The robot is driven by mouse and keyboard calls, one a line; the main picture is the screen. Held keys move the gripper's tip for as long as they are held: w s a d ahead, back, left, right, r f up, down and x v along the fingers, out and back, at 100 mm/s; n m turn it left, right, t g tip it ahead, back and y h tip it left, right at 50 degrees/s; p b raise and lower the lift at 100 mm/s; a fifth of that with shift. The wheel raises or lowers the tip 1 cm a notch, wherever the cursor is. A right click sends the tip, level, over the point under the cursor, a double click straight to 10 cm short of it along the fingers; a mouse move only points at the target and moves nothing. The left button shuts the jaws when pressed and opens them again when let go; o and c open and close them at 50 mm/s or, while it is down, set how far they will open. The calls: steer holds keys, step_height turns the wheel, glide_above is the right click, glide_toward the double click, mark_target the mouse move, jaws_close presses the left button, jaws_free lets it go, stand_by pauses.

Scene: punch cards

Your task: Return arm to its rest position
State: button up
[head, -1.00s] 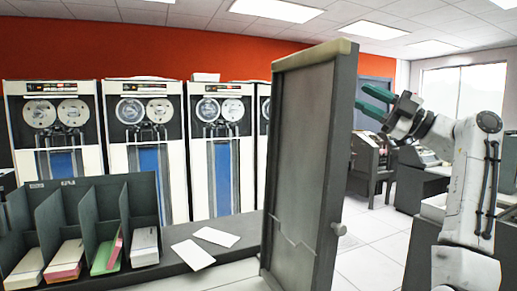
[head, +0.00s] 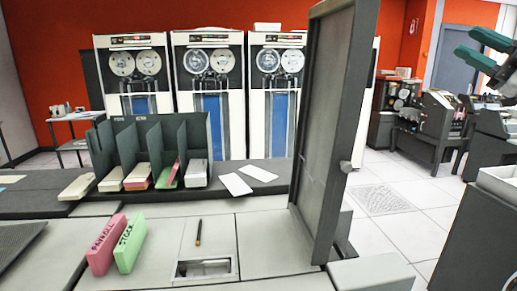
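My gripper (head: 466,43) is at the upper right edge of the head view. Its two teal fingers are spread apart with nothing seen between them. It is in the air, in front of the wall and door at the back right, and touches nothing that I can see. The rest of my arm is out of the frame.
A tall grey panel (head: 333,140) with a knob stands left of my gripper. The desk (head: 265,235) holds pink (head: 104,245) and green (head: 130,243) card decks, a pen (head: 198,231) and a card rack (head: 215,140). Tape drives (head: 208,90) stand behind. Open floor (head: 400,228) lies right.

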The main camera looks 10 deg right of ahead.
steer(key=w+a+f+m+g+h, duration=0.1)
steer(key=a+f+m+h, duration=0.15)
steer(key=f, duration=0.75)
steer(key=w+a+f+m+g+h, duration=0.1)
steer(key=w+a+f+m, duration=0.15)
steer(key=f, duration=0.65)
steer(key=a+f+m+g+h, duration=0.1)
steer(key=a+f+m+h, duration=0.15)
steer(key=f, duration=0.75)
steer(key=s+a+f+m+g+h, duration=0.1)
steer(key=s+a+f+m+g, duration=0.2)
steer(key=f, duration=0.7)
steer(key=s+a+f+m+g+h, duration=0.15)
steer(key=s+a+f, duration=0.25)
steer(key=f, duration=0.7)
steer(key=s+a+f+m+g+h, duration=0.1)
steer(key=s+a+f+m+g, duration=0.15)
steer(key=s+f, duration=0.45)
steer(key=s+a+f+m+g+h, duration=0.1)
steer(key=s+a+f+m+g, duration=0.2)
steer(key=s+f, duration=0.45)
steer(key=s+a+f+m+g+h, duration=0.1)
steer(key=s+f+g+h, duration=0.1)
steer(key=s, duration=0.8)
steer(key=s+a+f+m+g+h, duration=0.1)
steer(key=s+f+m+g+h, duration=0.1)
steer(key=s, duration=0.9)
steer(key=shift+s+f, duration=0.25)
steer(key=shift+f, duration=0.05)
steer(key=shift+d, duration=0.1)
